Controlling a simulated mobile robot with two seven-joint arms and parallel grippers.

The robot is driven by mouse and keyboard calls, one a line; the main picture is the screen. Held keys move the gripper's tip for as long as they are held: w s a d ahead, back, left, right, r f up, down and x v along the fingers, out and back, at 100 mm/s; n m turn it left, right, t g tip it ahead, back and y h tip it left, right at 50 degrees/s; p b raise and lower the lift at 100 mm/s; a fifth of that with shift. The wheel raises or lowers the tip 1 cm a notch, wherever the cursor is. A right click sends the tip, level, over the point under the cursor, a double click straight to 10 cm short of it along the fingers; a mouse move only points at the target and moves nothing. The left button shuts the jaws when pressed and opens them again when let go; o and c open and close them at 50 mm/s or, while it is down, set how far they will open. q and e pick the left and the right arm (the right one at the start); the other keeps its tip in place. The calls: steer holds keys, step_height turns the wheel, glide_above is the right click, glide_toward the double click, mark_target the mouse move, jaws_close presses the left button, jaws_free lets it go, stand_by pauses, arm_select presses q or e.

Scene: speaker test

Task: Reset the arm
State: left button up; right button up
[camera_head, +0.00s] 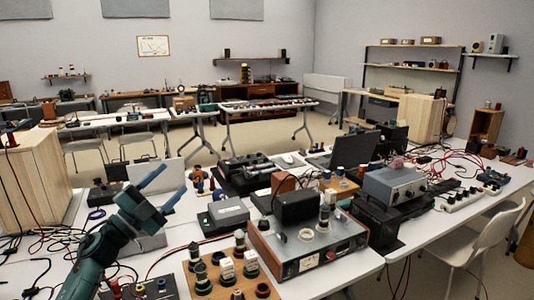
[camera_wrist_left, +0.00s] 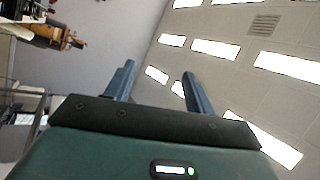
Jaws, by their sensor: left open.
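My left gripper (camera_head: 174,179) is green with two blue fingers. It is raised over the left part of the near table in the head view, pointing up and to the right. The fingers stand apart with nothing between them. In the left wrist view the two fingers (camera_wrist_left: 158,70) are also apart and empty, against the wall and ceiling. My right gripper is not in view.
A wooden speaker cabinet (camera_head: 32,180) stands at the left. A wooden board with tubes (camera_head: 230,270), an amplifier chassis (camera_head: 310,245), a grey instrument (camera_head: 396,185) and a laptop (camera_head: 345,150) crowd the table. Loose cables lie around. A white chair (camera_head: 485,240) stands at the right.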

arm_select(q)
steer(key=w+a+f+n+t+y, duration=0.2)
steer(key=w+a+n+t+y, duration=0.25)
steer(key=a+n+y, duration=0.75)
step_height(320, 180, down, 10)
steer(key=n+g+y, duration=0.4)
steer(key=n+g, duration=0.2)
steer(key=s+d+f+g+h, duration=0.1)
steer(key=s+d+f, duration=0.4)
steer(key=s+f, duration=0.25)
steer(key=s+d+f+g+h, duration=0.1)
steer(key=s+d+f+h, duration=0.1)
steer(key=s+d+f, duration=0.45)
steer(key=s+d+f+g, duration=0.1)
steer(key=s+d+f, duration=0.2)
steer(key=s, duration=0.5)
steer(key=s+d+f+g+h, duration=0.1)
steer(key=s+d+f, duration=0.2)
steer(key=s, duration=0.5)
steer(key=s+d+f+g+h, duration=0.1)
steer(key=s+d+f, duration=0.2)
steer(key=s, duration=0.5)
steer(key=shift+s+f+g, duration=0.35)
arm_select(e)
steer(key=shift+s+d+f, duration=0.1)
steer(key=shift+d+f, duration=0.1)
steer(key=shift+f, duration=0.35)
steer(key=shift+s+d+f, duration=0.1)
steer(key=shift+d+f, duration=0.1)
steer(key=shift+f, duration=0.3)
